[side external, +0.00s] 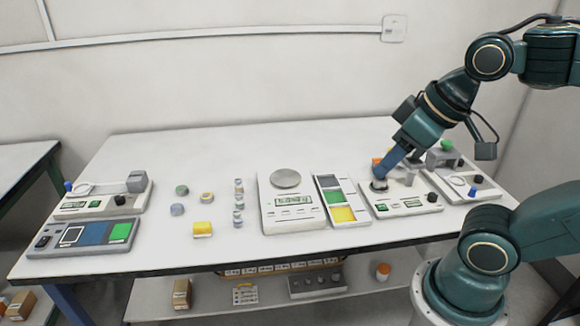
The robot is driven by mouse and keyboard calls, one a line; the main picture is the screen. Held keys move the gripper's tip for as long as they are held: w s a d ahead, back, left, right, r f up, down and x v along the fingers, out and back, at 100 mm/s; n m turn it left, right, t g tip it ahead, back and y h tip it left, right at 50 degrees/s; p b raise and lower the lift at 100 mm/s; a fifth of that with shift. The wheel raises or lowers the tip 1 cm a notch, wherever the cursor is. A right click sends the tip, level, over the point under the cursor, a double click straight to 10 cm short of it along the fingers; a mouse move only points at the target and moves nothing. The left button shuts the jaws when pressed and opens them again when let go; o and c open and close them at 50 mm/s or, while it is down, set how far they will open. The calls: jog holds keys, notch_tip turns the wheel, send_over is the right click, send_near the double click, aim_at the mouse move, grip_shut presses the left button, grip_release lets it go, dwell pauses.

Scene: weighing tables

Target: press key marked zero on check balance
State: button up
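A white balance (290,222) with a round grey pan (286,178) and a green display (294,200) stands at the middle of the table. Small keys sit below its display, but their marks are too small to read. I cannot tell for sure that this is the check balance. My gripper (379,184) is right of it, pointing down at the back left of another white instrument (404,204) with a green display and a dark knob. The fingertips are at a small dark and pale round part there. I cannot tell whether they touch it or whether the gripper is open.
A tray (347,226) with grey, green and yellow sections lies between the balance and the instrument. Several small weights (239,202) and a yellow block (203,229) lie left of the balance. More instruments stand at far left (107,204) and far right (468,188). The back left table is clear.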

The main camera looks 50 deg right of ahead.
grip_shut()
dwell(1.7)
